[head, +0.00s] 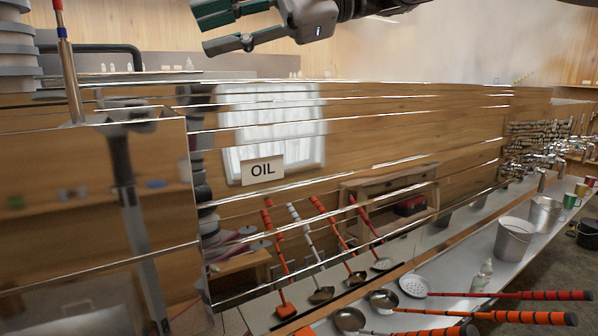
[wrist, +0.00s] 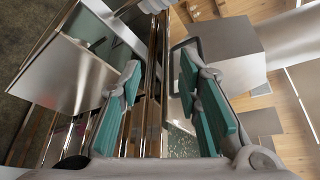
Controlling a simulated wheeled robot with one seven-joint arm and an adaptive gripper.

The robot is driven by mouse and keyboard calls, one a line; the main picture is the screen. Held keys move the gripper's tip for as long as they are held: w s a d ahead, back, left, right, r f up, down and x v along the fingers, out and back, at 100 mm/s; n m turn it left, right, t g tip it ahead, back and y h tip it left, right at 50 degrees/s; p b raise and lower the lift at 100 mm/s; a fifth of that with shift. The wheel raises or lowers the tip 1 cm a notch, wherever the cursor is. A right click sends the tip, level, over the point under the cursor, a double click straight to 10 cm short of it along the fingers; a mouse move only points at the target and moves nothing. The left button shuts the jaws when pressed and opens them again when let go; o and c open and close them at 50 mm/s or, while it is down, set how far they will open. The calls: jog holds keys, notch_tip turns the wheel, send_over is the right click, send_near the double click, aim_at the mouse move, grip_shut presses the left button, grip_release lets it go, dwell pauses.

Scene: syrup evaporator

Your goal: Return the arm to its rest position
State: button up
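My gripper (head: 222,31) is at the top of the head view, high above the shiny metal evaporator (head: 400,125). It points left, with its two fingers apart and nothing between them. In the wrist view my gripper (wrist: 160,100) shows both fingers with teal pads, spread open with a clear gap. My arm runs from the gripper to the upper right of the head view, and most of it is out of the picture.
An OIL sign (head: 262,170) shows on the mirror-like evaporator side. A steel bench (head: 455,262) carries a metal bucket (head: 513,240), a small bottle (head: 482,276) and several orange-handled ladles and skimmers. A thin upright rod (head: 70,65) stands at the left. Reflections make depth hard to judge.

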jog(key=s+d+f+n+t+h, duration=0.1)
jog(key=s+d+f+h, duration=0.3)
jog(key=d+f, duration=0.5)
jog(key=s+d+f+n+t+h+b, duration=0.1)
jog(key=s+d+f+t+h, duration=0.3)
jog(key=d+f, duration=0.6)
jog(key=s+d+f+n+t+h+b, duration=0.1)
jog(key=s+d+f+h, duration=0.5)
jog(key=f, duration=0.9)
jog(key=shift+s+d+n+t+h, duration=0.1)
jog(key=shift+d+n+t+h, duration=0.3)
jog(key=shift+d+t, duration=1.15)
jog(key=shift+d+g, duration=0.35)
jog(key=shift+d, duration=0.05)
